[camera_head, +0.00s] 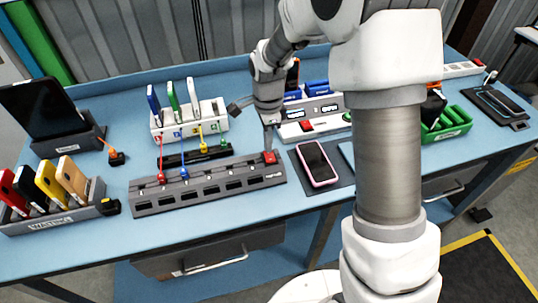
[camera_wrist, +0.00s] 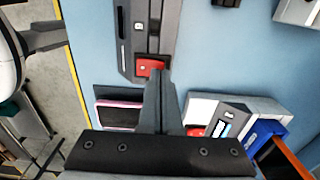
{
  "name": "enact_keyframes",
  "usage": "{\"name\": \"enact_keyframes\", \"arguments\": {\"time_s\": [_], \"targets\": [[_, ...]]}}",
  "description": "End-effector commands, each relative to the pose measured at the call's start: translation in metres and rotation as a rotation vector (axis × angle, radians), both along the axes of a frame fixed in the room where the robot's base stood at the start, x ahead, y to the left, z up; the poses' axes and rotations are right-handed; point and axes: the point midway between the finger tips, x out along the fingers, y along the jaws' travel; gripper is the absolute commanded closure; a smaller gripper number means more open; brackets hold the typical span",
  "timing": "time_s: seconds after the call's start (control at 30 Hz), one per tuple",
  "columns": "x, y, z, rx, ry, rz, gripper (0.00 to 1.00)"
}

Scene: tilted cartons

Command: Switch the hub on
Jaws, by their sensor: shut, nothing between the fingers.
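The hub is a long dark grey strip (camera_head: 205,192) with several slots along its front, lying on the blue table. A red switch (camera_head: 270,157) sits at its right end; in the wrist view the switch (camera_wrist: 148,67) shows at the end of the hub (camera_wrist: 140,25). My gripper (camera_head: 269,146) points down over the switch with its fingers shut and empty. In the wrist view the fingertips (camera_wrist: 160,76) overlap the switch's edge; I cannot tell whether they touch it. Red, blue, yellow and green plugs stand on or behind the hub.
A pink-edged phone (camera_head: 317,163) lies on a dark mat right of the hub. Behind are a white charging rack (camera_head: 190,125) and a white unit with a red button (camera_head: 312,122). A phone tray (camera_head: 55,210) stands left, a green crate (camera_head: 446,125) right.

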Motion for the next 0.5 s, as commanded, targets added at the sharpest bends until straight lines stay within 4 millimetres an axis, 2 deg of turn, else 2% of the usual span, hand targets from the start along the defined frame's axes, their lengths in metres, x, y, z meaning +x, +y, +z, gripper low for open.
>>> {"name": "enact_keyframes", "arguments": {"time_s": [0.5], "targets": [[-0.0001,0.0001,-0.0086,0.000,0.000,0.000,1.00]]}}
